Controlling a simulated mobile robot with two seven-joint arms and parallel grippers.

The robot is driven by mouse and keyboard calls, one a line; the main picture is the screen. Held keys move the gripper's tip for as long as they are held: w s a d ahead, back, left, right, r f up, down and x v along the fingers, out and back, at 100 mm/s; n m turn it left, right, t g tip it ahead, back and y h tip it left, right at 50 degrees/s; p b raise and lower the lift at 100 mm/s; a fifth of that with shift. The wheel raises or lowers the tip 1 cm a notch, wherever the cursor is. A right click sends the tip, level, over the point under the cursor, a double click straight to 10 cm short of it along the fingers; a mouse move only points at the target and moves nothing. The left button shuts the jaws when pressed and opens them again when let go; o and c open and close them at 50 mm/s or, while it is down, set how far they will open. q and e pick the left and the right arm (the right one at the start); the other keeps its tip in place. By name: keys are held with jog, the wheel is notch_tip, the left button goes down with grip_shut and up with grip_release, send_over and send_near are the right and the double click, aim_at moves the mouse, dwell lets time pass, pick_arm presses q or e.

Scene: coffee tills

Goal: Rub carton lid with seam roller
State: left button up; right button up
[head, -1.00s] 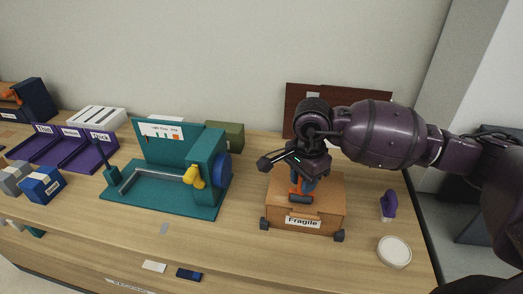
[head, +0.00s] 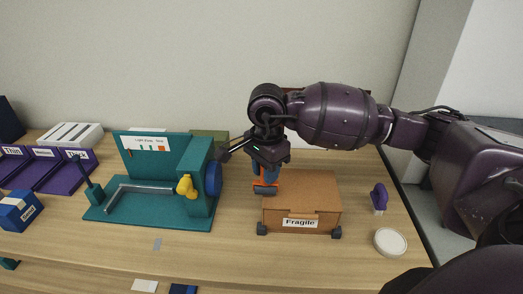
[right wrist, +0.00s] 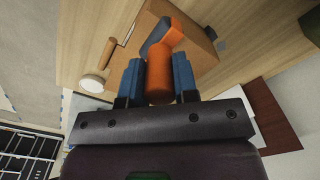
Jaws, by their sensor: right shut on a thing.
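The brown carton (head: 318,190) stands upright on the table with a "Fragile" label on its front and dark feet at its front corners. My right gripper (head: 264,174) is at the left edge of the carton's lid, fingers pointing down. It is shut on the orange handle of the seam roller (head: 264,187). In the right wrist view the handle (right wrist: 159,82) sits between the blue fingers, and the roller's grey-blue end lies over the carton (right wrist: 198,38). Whether the roller touches the lid I cannot tell for sure. My left gripper is not in view.
A teal fixture (head: 125,214) with a yellow knob and blue wheel stands left of the carton. A purple-topped item (head: 379,196) and a white round lid (head: 390,242) are to its right. Purple trays (head: 60,178) and a blue box (head: 18,210) are far left.

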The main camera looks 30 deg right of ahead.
jog(key=shift+s+d+r, duration=0.15)
jog(key=shift+r, duration=0.3)
jog(key=shift+s+d+r, duration=0.1)
jog(key=shift+r, duration=0.35)
jog(key=shift+w+a+r+p, duration=0.1)
jog(key=shift+w+r+p, duration=0.05)
jog(key=shift+r+p, duration=0.85)
jog(key=shift+r, duration=1)
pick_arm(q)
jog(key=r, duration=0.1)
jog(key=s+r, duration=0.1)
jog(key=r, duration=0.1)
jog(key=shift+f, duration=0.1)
pick_arm(e)
jog(key=shift+f, duration=0.1)
